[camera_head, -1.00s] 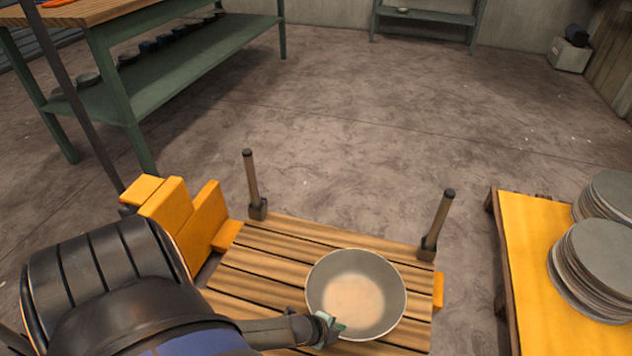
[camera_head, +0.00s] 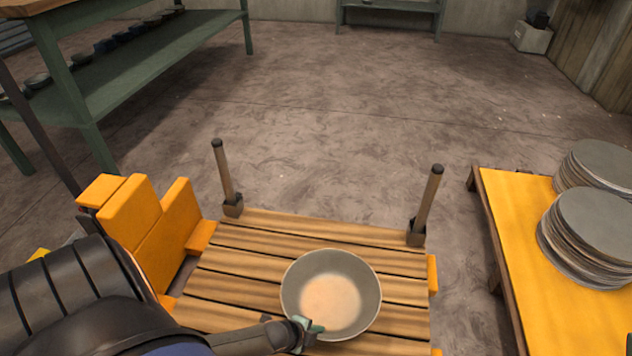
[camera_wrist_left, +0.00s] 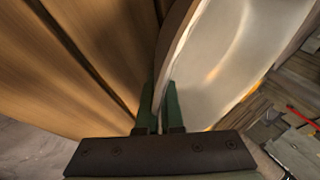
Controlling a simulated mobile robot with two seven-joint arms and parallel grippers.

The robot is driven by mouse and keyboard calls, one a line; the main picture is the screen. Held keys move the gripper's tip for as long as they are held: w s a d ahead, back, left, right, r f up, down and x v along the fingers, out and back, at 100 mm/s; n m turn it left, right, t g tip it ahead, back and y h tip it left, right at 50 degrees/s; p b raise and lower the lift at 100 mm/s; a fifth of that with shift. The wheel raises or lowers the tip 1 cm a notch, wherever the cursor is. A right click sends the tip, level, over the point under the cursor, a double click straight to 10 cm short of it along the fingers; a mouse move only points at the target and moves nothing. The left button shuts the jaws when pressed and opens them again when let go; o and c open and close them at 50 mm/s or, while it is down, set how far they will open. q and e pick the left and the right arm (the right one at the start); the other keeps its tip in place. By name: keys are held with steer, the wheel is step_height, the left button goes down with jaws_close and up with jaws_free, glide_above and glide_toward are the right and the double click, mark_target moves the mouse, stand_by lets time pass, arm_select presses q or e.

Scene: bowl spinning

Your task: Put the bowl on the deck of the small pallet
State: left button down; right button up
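The grey bowl (camera_head: 331,290), light inside, appears upright over the slatted wooden deck of the small pallet (camera_head: 235,262), toward its near right part. My left gripper (camera_head: 304,333) comes in from the left and is shut on the bowl's near-left rim. In the left wrist view, the two green fingers (camera_wrist_left: 160,108) stand on either side of the rim of the bowl (camera_wrist_left: 220,55), with the planks (camera_wrist_left: 75,50) close by. Whether the bowl's base touches the deck is hidden.
Two upright posts (camera_head: 226,180) (camera_head: 427,200) stand at the pallet's far corners. Yellow blocks (camera_head: 150,225) are at its left. A yellow-topped table (camera_head: 525,230) with stacked grey discs (camera_head: 590,235) stands right. A green shelf bench (camera_head: 150,75) is back left. Open floor lies beyond the pallet.

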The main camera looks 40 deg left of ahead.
arm_select(q)
steer(key=shift+w, duration=0.1)
arm_select(e)
steer(key=shift+r, duration=0.1)
arm_select(q)
steer(key=c, duration=1.4)
jaws_free()
steer(key=shift+f, duration=0.1)
steer(key=o, duration=0.3)
arm_select(e)
steer(key=shift+s, duration=0.1)
arm_select(q)
steer(key=shift+o, duration=0.2)
steer(key=p+v, duration=0.8)
steer(key=v, duration=0.4)
arm_select(e)
step_height(320, 180, up, 9)
steer(key=shift+s+d+f+t, duration=0.2)
steer(key=shift+s+d+t, duration=0.1)
steer(key=shift+d, duration=0.15)
